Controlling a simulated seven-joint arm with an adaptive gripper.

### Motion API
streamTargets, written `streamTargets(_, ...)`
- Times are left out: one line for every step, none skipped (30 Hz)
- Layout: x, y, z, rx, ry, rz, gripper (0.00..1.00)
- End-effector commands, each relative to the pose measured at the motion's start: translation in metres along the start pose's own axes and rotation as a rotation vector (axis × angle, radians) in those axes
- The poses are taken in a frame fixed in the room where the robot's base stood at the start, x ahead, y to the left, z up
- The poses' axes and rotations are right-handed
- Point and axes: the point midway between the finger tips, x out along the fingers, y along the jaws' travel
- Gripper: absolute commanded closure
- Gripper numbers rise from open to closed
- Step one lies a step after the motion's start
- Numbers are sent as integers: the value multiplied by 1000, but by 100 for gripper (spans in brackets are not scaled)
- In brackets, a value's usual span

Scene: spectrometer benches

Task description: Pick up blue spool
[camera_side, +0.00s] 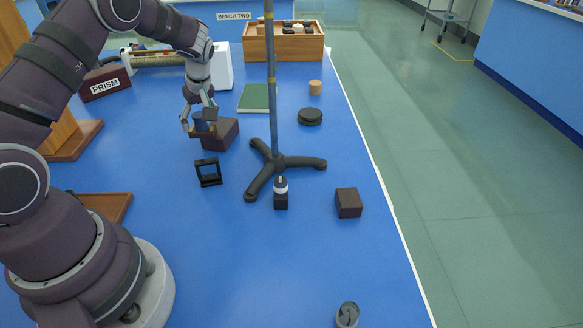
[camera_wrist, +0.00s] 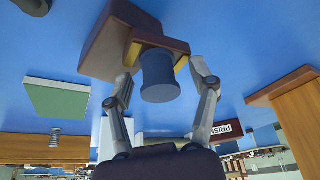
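The blue spool (camera_wrist: 160,77) is a dark blue, flanged cylinder in the middle of the wrist view. It sits against a brown block (camera_wrist: 108,45) with a yellowish notch behind the spool. My gripper (camera_wrist: 163,82) is open, with one finger on each side of the spool and visible gaps between fingers and spool. In the side view my gripper (camera_side: 198,121) is low over the table beside the brown block (camera_side: 222,134). The spool shows there only as a small bluish patch (camera_side: 201,126) between the fingers.
A black square frame (camera_side: 208,172) stands in front of the block. A tripod stand (camera_side: 272,90) with a tall pole rises to its right. The blue table's front middle is clear.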

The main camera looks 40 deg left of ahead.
Motion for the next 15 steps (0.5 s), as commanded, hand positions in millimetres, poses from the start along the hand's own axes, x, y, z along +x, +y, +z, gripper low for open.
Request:
streamTargets(0,0,0,0,0,0,51)
streamTargets(0,0,0,0,0,0,55)
streamTargets(0,0,0,0,0,0,60)
streamTargets(0,0,0,0,0,0,64)
streamTargets(0,0,0,0,0,0,68)
streamTargets(0,0,0,0,0,0,74)
streamTargets(0,0,0,0,0,0,77)
streamTargets(0,0,0,0,0,0,81)
streamTargets(0,0,0,1,0,0,86)
streamTargets(0,0,0,1,0,0,90)
streamTargets(0,0,0,1,0,0,94)
streamTargets(0,0,0,1,0,0,100)
streamTargets(0,0,0,1,0,0,100)
streamTargets(0,0,0,0,0,0,100)
streamTargets(0,0,0,1,0,0,100)
